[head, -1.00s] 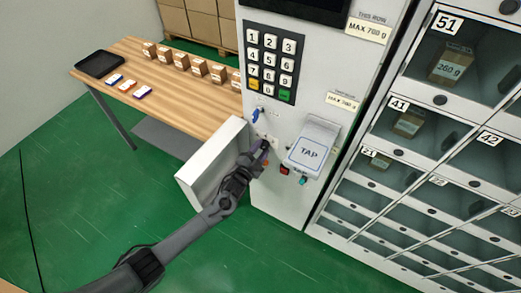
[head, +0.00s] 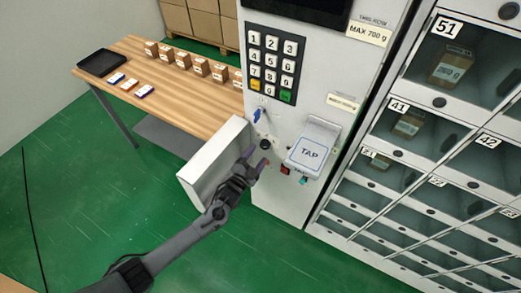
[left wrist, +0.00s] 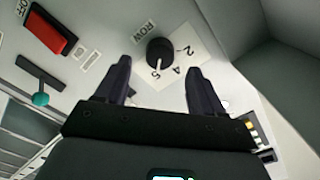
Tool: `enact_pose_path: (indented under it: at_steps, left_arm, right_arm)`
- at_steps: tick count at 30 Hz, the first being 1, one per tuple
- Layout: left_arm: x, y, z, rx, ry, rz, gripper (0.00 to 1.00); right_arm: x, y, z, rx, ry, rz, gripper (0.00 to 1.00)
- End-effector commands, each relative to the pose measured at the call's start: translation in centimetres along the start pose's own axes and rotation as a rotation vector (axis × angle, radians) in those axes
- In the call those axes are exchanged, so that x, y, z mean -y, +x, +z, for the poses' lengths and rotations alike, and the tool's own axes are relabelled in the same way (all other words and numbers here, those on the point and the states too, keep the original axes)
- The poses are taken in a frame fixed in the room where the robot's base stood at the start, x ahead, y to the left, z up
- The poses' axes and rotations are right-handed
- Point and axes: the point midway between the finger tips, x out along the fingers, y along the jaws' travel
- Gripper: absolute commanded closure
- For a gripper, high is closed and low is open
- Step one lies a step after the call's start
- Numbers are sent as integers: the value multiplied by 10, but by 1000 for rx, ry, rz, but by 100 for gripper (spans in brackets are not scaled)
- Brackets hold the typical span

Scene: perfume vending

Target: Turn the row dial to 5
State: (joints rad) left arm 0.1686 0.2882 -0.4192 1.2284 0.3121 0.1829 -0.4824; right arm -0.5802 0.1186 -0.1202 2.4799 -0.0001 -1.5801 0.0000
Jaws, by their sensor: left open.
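The row dial (left wrist: 160,51) is a round black knob beside the label "ROW" in the left wrist view. A white plate (left wrist: 186,58) with numbers lies around its lower right side. The dial's white mark points down in that picture, towards the end of the numbers near what looks like the 5. In the head view the dial (head: 264,144) is a small dark knob on the grey machine front. My left gripper (head: 256,159) is open and empty, apart from the dial, with its fingertips (left wrist: 160,69) either side of it in the wrist picture. My right gripper is not in view.
The white card pad marked TAP (head: 310,150) juts out right of the dial. A red switch (left wrist: 50,32) and a teal-tipped lever (left wrist: 41,87) sit nearby. A keypad (head: 272,64) is above.

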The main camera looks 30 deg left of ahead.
Motion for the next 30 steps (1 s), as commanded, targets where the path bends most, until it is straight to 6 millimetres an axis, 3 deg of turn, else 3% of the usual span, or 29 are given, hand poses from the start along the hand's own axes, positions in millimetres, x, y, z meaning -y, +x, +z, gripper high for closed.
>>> enact_pose_path:
  at_steps: [6, 12, 30]
  left_arm:
    - [1, -39, 0, 1, 0, 1, 32]
    - [0, -60, 0, 0, 0, 1, 32]
    - [0, -68, 0, 0, 0, 1, 32]
  right_arm:
    - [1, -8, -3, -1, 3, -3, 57]
    - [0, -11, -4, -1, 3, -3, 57]
    - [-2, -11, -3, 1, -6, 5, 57]
